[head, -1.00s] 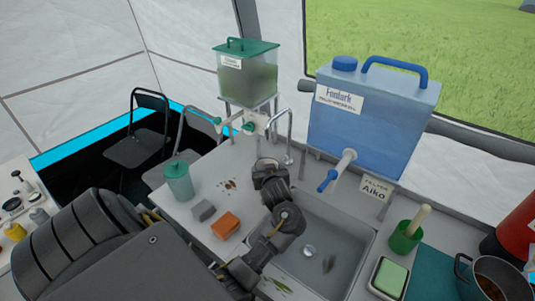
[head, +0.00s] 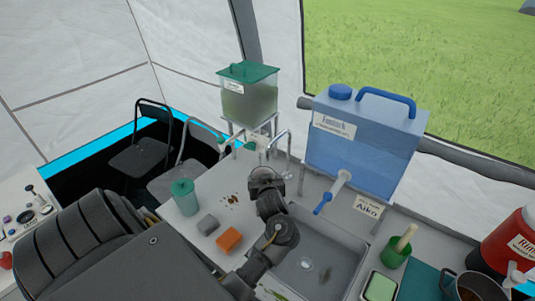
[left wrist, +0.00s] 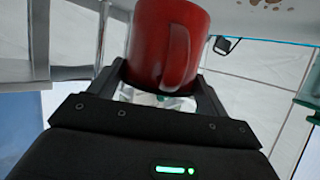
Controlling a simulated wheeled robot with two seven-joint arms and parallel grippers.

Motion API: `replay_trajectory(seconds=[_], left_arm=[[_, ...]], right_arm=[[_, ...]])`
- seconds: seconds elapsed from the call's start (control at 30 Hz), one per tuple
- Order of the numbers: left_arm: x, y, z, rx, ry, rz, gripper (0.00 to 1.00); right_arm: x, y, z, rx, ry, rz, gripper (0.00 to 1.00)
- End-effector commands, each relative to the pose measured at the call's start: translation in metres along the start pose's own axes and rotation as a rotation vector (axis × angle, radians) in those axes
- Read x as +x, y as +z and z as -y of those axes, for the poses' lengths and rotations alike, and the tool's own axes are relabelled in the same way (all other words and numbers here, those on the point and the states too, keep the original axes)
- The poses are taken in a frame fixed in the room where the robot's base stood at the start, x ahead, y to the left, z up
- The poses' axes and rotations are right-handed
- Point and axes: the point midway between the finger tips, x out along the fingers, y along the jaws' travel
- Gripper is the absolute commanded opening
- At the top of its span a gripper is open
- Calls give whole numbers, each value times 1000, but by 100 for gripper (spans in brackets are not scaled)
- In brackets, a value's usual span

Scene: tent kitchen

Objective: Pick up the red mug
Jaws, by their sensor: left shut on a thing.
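The red mug (left wrist: 170,45) is in the left wrist view, at the top middle, between the fingers of my left gripper (left wrist: 160,82). Its handle faces the camera. The left gripper is shut on the mug. In the head view, the end of my left arm (head: 266,182) is over the counter by the sink's back left corner, close to the metal tap. The mug cannot be made out there; the arm seems to hide it. My right gripper is in neither view.
A sink (head: 320,255) lies right of the arm. Behind are a green-lidded tank (head: 248,95) and a blue water container (head: 365,145). A green cup (head: 397,252) stands to the right.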

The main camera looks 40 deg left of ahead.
Motion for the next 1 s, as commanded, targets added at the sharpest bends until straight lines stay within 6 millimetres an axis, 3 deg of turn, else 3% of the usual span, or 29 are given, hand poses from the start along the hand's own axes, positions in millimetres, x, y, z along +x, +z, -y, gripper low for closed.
replay_trajectory(seconds=[0.03,0.27,0.6,1.0], left_arm=[[-9,-11,4,0,0,1,45],[-32,-28,18,0,0,0,45],[-65,-31,48,0,-1,1,45],[-90,-32,70,-2,0,0,45]], right_arm=[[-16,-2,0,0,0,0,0],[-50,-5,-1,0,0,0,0],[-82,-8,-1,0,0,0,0],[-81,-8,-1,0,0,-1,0]])
